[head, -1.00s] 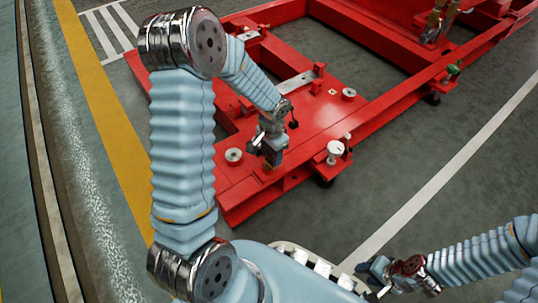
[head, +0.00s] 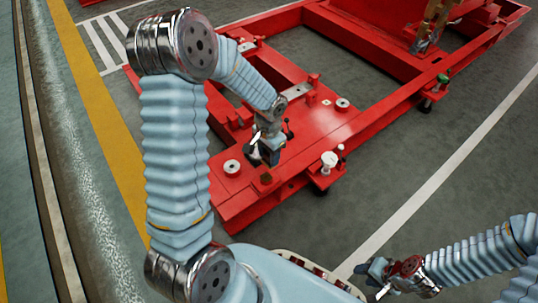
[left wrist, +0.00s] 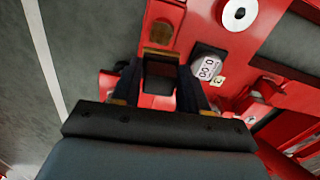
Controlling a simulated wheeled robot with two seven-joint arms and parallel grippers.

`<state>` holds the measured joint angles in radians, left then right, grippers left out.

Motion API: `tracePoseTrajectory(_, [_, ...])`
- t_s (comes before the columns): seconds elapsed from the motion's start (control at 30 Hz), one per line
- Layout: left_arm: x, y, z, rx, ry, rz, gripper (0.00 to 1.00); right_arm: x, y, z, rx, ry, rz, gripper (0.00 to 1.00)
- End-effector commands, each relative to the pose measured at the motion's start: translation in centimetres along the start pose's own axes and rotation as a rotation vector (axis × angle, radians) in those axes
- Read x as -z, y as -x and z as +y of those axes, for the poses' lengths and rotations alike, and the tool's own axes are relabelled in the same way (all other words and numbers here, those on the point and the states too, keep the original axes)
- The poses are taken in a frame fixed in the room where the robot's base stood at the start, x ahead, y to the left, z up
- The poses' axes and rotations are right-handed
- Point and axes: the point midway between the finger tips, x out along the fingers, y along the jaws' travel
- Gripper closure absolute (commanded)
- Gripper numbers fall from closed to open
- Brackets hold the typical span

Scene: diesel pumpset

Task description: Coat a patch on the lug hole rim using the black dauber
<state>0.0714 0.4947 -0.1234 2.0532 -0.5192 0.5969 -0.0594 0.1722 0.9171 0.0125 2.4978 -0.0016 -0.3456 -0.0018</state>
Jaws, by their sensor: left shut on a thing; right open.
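My left gripper (head: 268,156) is over the near end of the red frame (head: 240,203). In the left wrist view its two dark fingers (left wrist: 159,82) are shut on a small dark piece (left wrist: 159,66), likely the black dauber; its tip is hard to make out. A brownish patch (head: 265,178) lies on the red frame just in front of the gripper, and apart from it; it also shows in the left wrist view (left wrist: 160,32). I cannot tell whether it surrounds the lug hole. My right gripper (head: 370,273) is open and empty at the lower right, away from the frame.
Pale ring-shaped pads with dark centres (head: 232,167) (head: 342,104) sit on the frame. A white-capped post (head: 329,160) stands at its near right edge, and a green-topped one (head: 442,79) farther right. Grey floor (head: 420,190) is clear to the right.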

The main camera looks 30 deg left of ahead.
Motion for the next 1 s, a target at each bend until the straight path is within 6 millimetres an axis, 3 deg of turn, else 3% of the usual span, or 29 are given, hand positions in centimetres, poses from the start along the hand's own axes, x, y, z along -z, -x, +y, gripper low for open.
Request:
tracePoseTrajectory(0.1, [0.0, 1.5, 0.0, 0.000, 0.000, 0.000, 0.81, 0.0, 1.1, -0.4, 0.000, 0.001, -0.003, 0.57])
tracePoseTrajectory(0.47, [0.2, 1.4, 0.0, 0.000, -0.001, 0.000, 0.81, -0.1, 1.0, -0.4, 0.000, 0.001, -0.003, 0.57])
tracePoseTrajectory(1.0, [6.2, 1.4, 0.5, 0.000, -0.002, 0.001, 0.81, 0.0, 1.5, -0.6, 0.000, 0.000, -0.003, 0.57])
